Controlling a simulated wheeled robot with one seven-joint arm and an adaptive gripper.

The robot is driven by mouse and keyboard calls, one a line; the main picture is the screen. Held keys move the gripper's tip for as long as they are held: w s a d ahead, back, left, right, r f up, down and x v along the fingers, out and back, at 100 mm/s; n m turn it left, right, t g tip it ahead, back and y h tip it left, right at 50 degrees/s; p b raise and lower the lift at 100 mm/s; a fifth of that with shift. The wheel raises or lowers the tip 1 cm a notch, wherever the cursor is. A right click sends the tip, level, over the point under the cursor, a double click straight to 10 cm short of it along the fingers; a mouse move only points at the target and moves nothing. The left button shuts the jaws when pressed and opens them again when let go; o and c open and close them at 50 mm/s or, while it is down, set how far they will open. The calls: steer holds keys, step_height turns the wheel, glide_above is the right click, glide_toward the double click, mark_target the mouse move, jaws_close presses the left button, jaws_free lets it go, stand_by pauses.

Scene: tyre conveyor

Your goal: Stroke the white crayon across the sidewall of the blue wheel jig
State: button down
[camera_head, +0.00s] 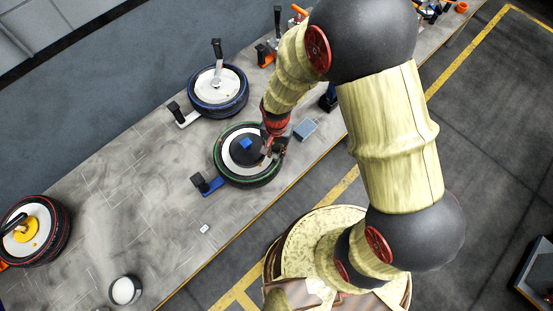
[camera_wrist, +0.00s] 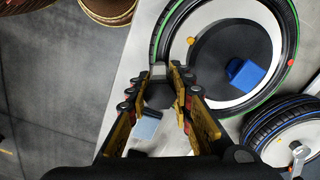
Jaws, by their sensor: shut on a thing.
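The wheel with a green ring (camera_head: 227,139) sits on a jig with a blue block (camera_head: 246,144) at its hub and a blue arm (camera_head: 212,185). A second wheel, with a blue ring (camera_head: 218,104), lies behind it. My gripper (camera_head: 271,149) is over the right side of the green-ringed wheel. In the wrist view, my gripper (camera_wrist: 160,80) is shut on a small pale-tipped piece (camera_wrist: 158,71), which seems to be the white crayon. Its tip is near the green-ringed wheel's sidewall (camera_wrist: 160,42); I cannot tell whether they touch.
A grey-blue box (camera_head: 305,129) is right of the green-ringed wheel. A red-lined wheel (camera_head: 53,232) lies at the far left, and a cup with white contents (camera_head: 124,290) stands at the lower left. A small white piece (camera_head: 204,228) lies near the bench's front edge.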

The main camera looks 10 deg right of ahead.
steer(key=shift+s+d, duration=0.3)
steer(key=shift+d, duration=0.15)
stand_by(0.3)
steer(key=shift+r, duration=0.1)
steer(key=shift+w+r+p, duration=0.1)
steer(key=shift+r+p, duration=2.25)
steer(key=shift+r, duration=1.1)
steer(key=shift+f, duration=0.15)
